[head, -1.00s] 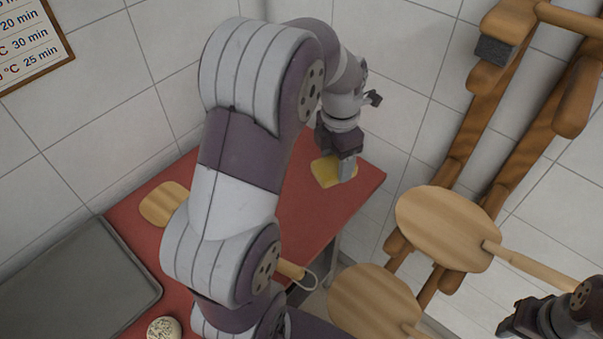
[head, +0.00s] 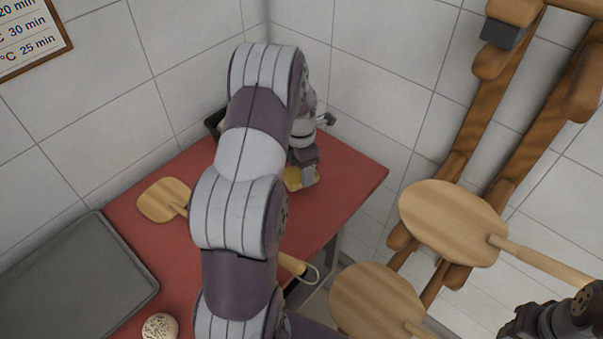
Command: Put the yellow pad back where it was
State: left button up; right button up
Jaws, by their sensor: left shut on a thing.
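The yellow pad (head: 293,179) shows in part at the far side of the red table (head: 345,185), near the back corner of the walls. My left gripper (head: 303,176) is shut on the pad. My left arm hides much of the pad and the gripper, so I cannot tell whether the pad touches the table. My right gripper (head: 518,324) is at the lower right edge, away from the table, and its fingers are not clear.
A small wooden paddle (head: 163,199), a grey tray (head: 80,280) and a speckled round ball (head: 160,327) lie on the table. A dark object (head: 212,122) stands behind my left arm. Large wooden peels (head: 453,222) hang on a wooden rack at right.

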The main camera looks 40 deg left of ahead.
pick_arm(q)
notch_tip(320, 180, down, 3)
jog(key=shift+r, duration=0.15)
jog(key=o, duration=1)
notch_tip(320, 180, up, 11)
jog(key=shift+r+b, duration=0.1)
jog(key=shift+b, duration=0.3)
jog(key=s+d+m, duration=0.4)
jog(key=d+m, duration=0.2)
jog(key=m, duration=0.4)
jog(key=s+d+m, duration=0.5)
jog(key=d+m, duration=0.1)
jog(key=m, duration=0.4)
jog(key=s+d+f+m+t, duration=0.1)
jog(key=s+d+m, duration=0.4)
jog(key=m, duration=0.6)
jog(key=shift+s+d, duration=0.15)
jog(key=shift+d, duration=0.55)
